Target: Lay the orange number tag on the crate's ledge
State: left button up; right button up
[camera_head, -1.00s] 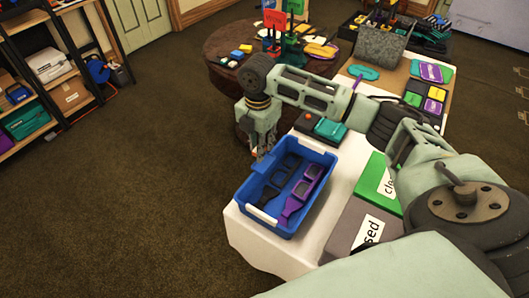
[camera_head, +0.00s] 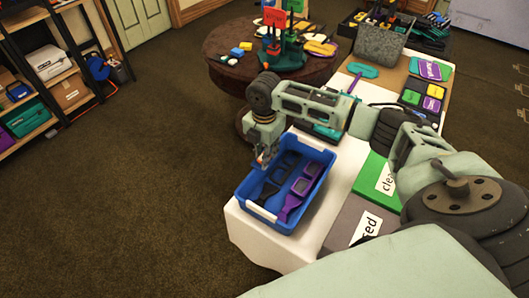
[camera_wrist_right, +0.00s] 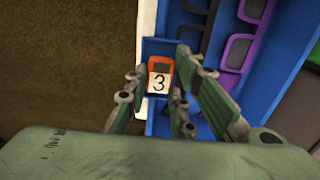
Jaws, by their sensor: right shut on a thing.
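The orange number tag (camera_wrist_right: 160,72) bears a white panel with a black 3. My right gripper (camera_head: 263,158) is shut on it, and the tag shows between the fingers (camera_wrist_right: 160,88) in the wrist view. The blue crate (camera_head: 247,210) stands on the white-covered table. The gripper is over the crate's far left side. In the wrist view the tag is in front of a lighter blue strip (camera_wrist_right: 152,125) along the crate's side, which looks like the ledge. I cannot tell whether the tag touches it. My left gripper is out of view.
A round brown table (camera_head: 225,48) with several props stands behind.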

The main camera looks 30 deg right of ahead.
jog(key=shift+s+f, duration=0.45)
jog(key=shift+f, duration=0.1)
jog(key=o, duration=0.6)
jog(key=shift+a+f, duration=0.1)
jog(key=shift+o, duration=1.1)
jog(key=shift+w+f, duration=0.2)
jog(key=shift+w, duration=0.05)
jog(key=shift+r, duration=0.25)
jog(key=shift+w+r, duration=0.1)
jog(key=shift+r, duration=0.2)
notch_tip(320, 180, up, 13)
jog(key=b, duration=0.2)
jog(key=shift+w+f, duration=0.1)
